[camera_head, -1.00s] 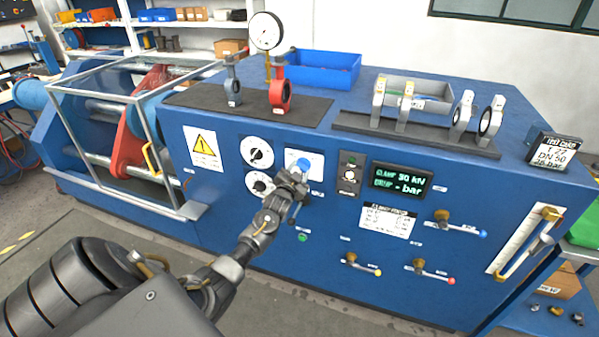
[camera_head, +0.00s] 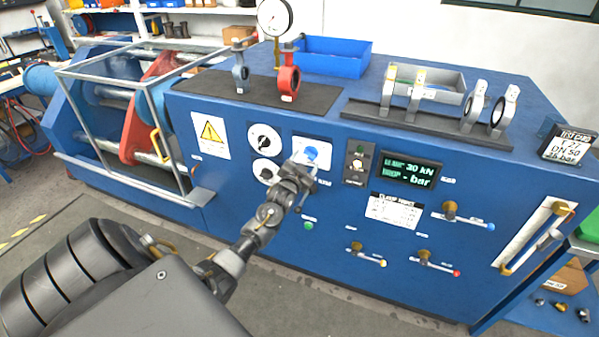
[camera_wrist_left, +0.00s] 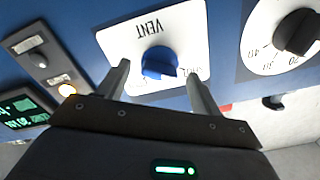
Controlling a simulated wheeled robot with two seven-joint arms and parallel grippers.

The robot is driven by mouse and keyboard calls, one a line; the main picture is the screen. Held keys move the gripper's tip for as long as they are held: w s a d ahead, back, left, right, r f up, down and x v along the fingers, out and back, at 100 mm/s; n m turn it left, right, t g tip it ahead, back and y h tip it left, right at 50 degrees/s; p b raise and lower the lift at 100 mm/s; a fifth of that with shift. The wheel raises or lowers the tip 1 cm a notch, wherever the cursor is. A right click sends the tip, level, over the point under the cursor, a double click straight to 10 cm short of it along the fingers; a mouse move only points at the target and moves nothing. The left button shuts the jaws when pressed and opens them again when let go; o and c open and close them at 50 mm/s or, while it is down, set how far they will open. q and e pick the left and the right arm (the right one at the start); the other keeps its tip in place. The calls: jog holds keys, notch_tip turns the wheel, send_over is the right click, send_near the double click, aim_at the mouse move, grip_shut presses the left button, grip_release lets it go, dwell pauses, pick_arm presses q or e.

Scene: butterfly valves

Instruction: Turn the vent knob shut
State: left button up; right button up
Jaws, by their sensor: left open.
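The vent knob (camera_wrist_left: 159,62) is blue and sits on a white plate (camera_wrist_left: 185,32) marked VENT, which reads upside down in the left wrist view. In the head view the knob (camera_head: 311,153) shows just beyond my left gripper (camera_head: 299,166). In the left wrist view my left gripper (camera_wrist_left: 160,82) is open, with one finger on each side of the knob and a gap to each. I cannot tell how far the fingertips reach along the knob. My right gripper is not in view.
Black dials (camera_head: 264,138) sit left of the vent plate. A switch box (camera_head: 354,163) and a lit display (camera_head: 408,170) are to its right. Small valve levers (camera_head: 438,263) stick out lower on the blue panel. A gauge (camera_head: 275,17) stands on top.

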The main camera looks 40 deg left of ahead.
pick_arm(q)
jog(key=b+v, duration=0.1)
jog(key=v, duration=0.8)
jog(key=s+d+f+g+h, duration=0.1)
jog(key=s+d+f+g, duration=0.3)
jog(key=f, duration=0.8)
jog(key=s+d+f+g+h, duration=0.15)
jog(key=s+f, duration=0.45)
jog(key=f, duration=0.6)
jog(key=s+d+f+g+h, duration=0.15)
jog(key=s+d+f, duration=0.3)
jog(key=f, duration=0.75)
jog(key=s+d+f+g, duration=0.3)
jog(key=s+f, duration=0.3)
jog(key=s, duration=0.6)
jog(key=s+d+f+g+h, duration=0.1)
jog(key=s+d+f+g, duration=0.2)
jog(key=s, duration=0.9)
jog(key=s+d+f+g, duration=0.3)
jog(key=s+d+f, duration=0.2)
jog(key=s+f, duration=0.4)
jog(key=s, duration=0.4)
jog(key=shift+d+h, duration=0.25)
jog(key=shift+h, duration=0.15)
